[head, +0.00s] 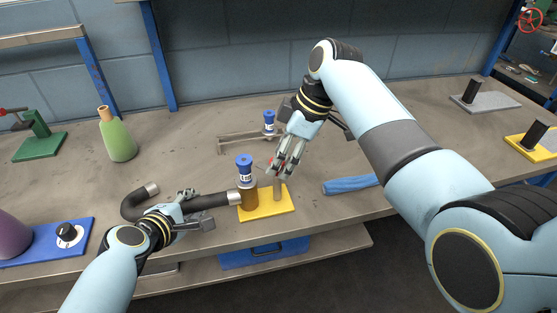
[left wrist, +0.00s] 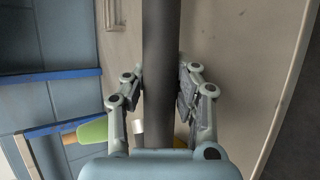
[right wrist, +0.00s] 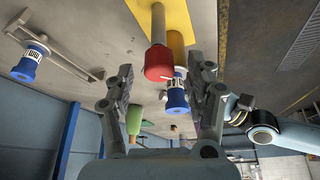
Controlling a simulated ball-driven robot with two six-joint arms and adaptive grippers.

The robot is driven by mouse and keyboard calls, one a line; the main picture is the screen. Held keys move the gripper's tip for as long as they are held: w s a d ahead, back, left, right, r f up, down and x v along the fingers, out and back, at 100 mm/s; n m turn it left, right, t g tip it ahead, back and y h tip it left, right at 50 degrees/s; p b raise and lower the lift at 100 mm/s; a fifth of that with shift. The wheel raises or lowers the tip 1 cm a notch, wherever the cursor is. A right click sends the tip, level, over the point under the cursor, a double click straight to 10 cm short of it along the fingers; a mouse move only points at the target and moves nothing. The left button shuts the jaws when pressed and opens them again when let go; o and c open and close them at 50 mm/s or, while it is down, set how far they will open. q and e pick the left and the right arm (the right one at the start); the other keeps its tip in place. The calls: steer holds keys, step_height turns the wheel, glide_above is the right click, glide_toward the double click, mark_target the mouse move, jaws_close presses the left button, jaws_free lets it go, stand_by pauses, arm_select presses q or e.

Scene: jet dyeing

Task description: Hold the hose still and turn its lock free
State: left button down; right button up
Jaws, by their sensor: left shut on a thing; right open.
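The dark hose (head: 212,201) lies along the front of the bench, curving at its left to a metal end (head: 152,189). Its right end meets or nearly meets a brown cylinder (head: 248,199) on a yellow plate (head: 279,210). My left gripper (head: 188,204) is shut around the hose, which also runs between its fingers in the left wrist view (left wrist: 160,60). A post with a red top (right wrist: 159,63) stands on the same plate; whether this is the lock is unclear. My right gripper (head: 278,172) is open just above it, its fingers partly hiding the red top in the head view.
Another blue bottle (head: 269,121) is at a metal rack behind. A blue roll (head: 350,184) lies to the right. A green bottle (head: 118,139) stands at the back left.

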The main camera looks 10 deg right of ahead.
steer(key=shift+x, duration=0.9)
jaws_close()
steer(key=m, duration=0.2)
steer(key=m+t, duration=0.1)
steer(key=m, duration=0.1)
steer(key=shift+s+a+m+t+h, duration=0.1)
steer(key=shift+m+t+h, duration=0.2)
steer(key=shift+h, duration=0.1)
jaws_free()
steer(key=shift+r, duration=0.1)
steer(key=v, duration=1.1)
steer(key=shift+r, duration=0.35)
